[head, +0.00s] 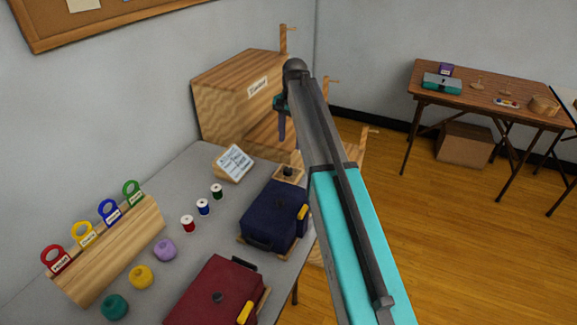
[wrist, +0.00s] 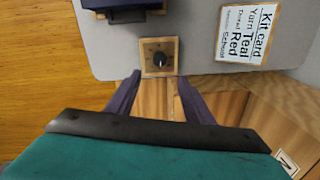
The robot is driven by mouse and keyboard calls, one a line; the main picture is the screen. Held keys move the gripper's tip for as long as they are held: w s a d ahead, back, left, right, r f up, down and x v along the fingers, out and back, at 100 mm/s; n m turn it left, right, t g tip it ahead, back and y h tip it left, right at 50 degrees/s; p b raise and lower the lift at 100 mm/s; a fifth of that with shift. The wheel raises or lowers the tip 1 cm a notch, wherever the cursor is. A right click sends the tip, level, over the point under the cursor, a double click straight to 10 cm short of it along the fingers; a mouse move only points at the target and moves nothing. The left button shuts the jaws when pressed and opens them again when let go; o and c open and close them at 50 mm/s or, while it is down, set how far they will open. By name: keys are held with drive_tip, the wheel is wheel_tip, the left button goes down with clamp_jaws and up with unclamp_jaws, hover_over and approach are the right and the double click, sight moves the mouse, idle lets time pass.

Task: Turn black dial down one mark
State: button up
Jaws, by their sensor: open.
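The black dial (wrist: 159,58) sits on a small square wooden plate with marks around it, near the edge of the grey table. The marks and the dial's setting are too small to read. In the head view the dial (head: 288,171) lies behind the navy case, beside my arm. My gripper (wrist: 158,82) is open and empty. Its two dark purple fingers point toward the dial plate, one to each side, with the dial beyond the tips and apart from them. In the head view my gripper (head: 281,124) hangs above the far end of the table, largely hidden by my arm.
A navy case (head: 271,214) and a kit card (head: 233,162) stand close to the dial. A wooden stepped unit (head: 222,98) rises at the table's far end. Thread spools (head: 203,207), yarn balls (head: 141,276) and a red case (head: 215,291) are nearer.

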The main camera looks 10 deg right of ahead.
sight(288, 169)
drive_tip(key=f, duration=0.4)
drive_tip(key=f+p, duration=0.1)
drive_tip(key=f, duration=0.8)
drive_tip(key=shift+w+a+p, duration=0.25)
drive_tip(key=shift+w+p, duration=0.1)
drive_tip(key=shift+p, duration=0.05)
drive_tip(key=c, duration=0.9)
drive_tip(key=shift+a, duration=0.25)
drive_tip(key=shift+c, duration=0.7)
drive_tip(key=shift+d, duration=0.15)
